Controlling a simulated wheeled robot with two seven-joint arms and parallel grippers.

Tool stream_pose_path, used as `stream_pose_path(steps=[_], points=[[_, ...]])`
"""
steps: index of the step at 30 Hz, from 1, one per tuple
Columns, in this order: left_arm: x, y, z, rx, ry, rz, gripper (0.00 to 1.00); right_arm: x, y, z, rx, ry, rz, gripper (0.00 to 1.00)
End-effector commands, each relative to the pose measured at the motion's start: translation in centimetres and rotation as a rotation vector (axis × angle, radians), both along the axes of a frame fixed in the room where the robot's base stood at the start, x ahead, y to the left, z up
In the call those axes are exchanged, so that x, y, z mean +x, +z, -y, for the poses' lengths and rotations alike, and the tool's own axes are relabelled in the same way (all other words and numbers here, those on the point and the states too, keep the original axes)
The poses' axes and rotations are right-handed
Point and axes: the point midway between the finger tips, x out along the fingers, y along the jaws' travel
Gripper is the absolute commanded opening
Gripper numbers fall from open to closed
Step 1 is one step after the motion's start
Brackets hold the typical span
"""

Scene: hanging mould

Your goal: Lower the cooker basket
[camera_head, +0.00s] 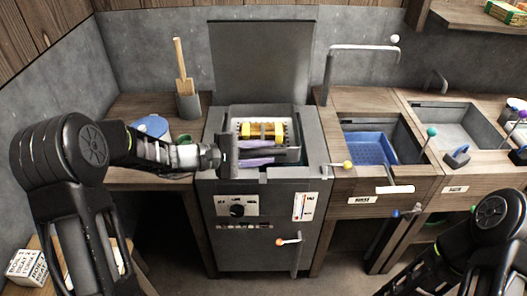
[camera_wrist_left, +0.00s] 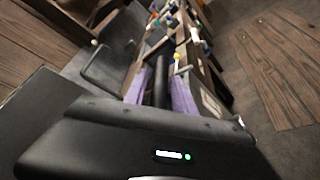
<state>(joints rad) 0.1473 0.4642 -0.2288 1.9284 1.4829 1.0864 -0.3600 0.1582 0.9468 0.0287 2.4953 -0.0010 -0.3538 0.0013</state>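The cooker (camera_head: 265,205) is a dark grey box with its lid (camera_head: 262,60) standing up at the back. The basket (camera_head: 289,128) is at the cooker's open top, with a yellow and dark mould (camera_head: 262,131) in it. My left gripper (camera_head: 268,152) reaches in from the left at the basket's front side. Its two purple fingers lie apart, one behind the other. In the left wrist view the fingers (camera_wrist_left: 160,95) stand on either side of a dark bar (camera_wrist_left: 161,78); I cannot tell whether they press on it. My right arm shows at the lower right; its gripper is out of view.
A sink with a blue tray (camera_head: 370,149) is right of the cooker, under a tap (camera_head: 364,47). A second sink (camera_head: 462,130) lies further right. A holder (camera_head: 188,105) with wooden tools and a blue bowl (camera_head: 150,126) stand on the left counter. A yellow-knobbed lever (camera_head: 347,165) sticks out beside the cooker.

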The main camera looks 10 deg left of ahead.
Motion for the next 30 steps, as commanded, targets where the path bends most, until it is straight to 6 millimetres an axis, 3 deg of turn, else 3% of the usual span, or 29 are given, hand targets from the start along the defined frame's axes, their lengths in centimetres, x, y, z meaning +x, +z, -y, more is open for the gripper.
stream_pose_path(steps=[11,30], points=[[-0.03,-0.03,-0.02,0.000,0.000,-0.001,0.00,0.00,0.00,0.00,0.000,0.000,0.000,0.76],[-0.08,-0.14,-0.03,0.000,0.000,-0.004,0.00,0.00,-0.01,0.00,0.000,0.000,0.000,0.76]])
